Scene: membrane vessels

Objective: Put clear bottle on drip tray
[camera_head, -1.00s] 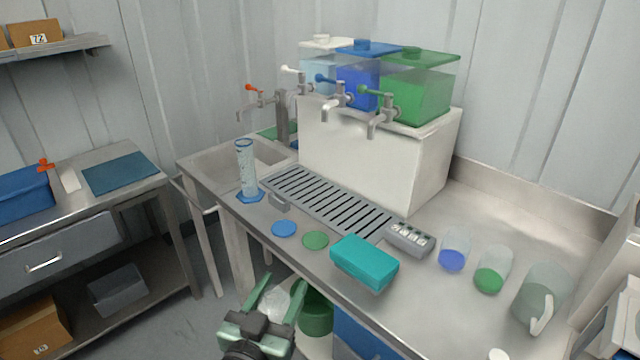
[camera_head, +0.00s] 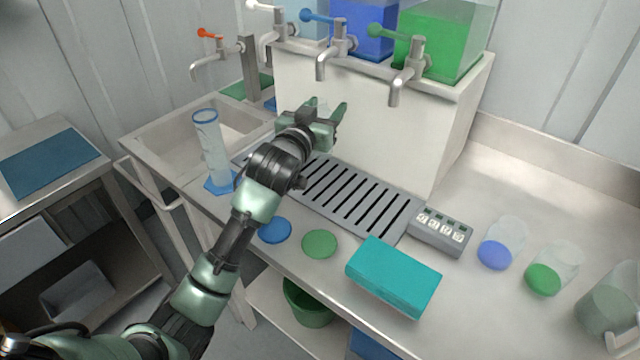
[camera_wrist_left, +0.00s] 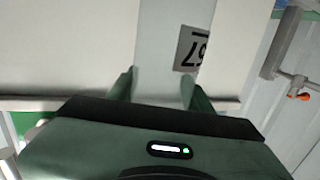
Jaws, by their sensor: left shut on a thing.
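My left gripper (camera_head: 324,107) is shut on the clear bottle (camera_wrist_left: 160,65). In the left wrist view the bottle is a pale, see-through band between the two fingers, with a dark numbered label. In the head view the hand mostly hides it. The grey slotted drip tray (camera_head: 352,200) lies on the counter in front of the white dispenser box. The gripper is over the tray's far left part, close to the box front. I cannot tell whether the bottle touches the tray. My right gripper is not in view.
Taps, including a blue-handled one (camera_head: 338,45) and a green-handled one (camera_head: 408,65), overhang the tray. A measuring cylinder (camera_head: 211,150) stands left of my arm.

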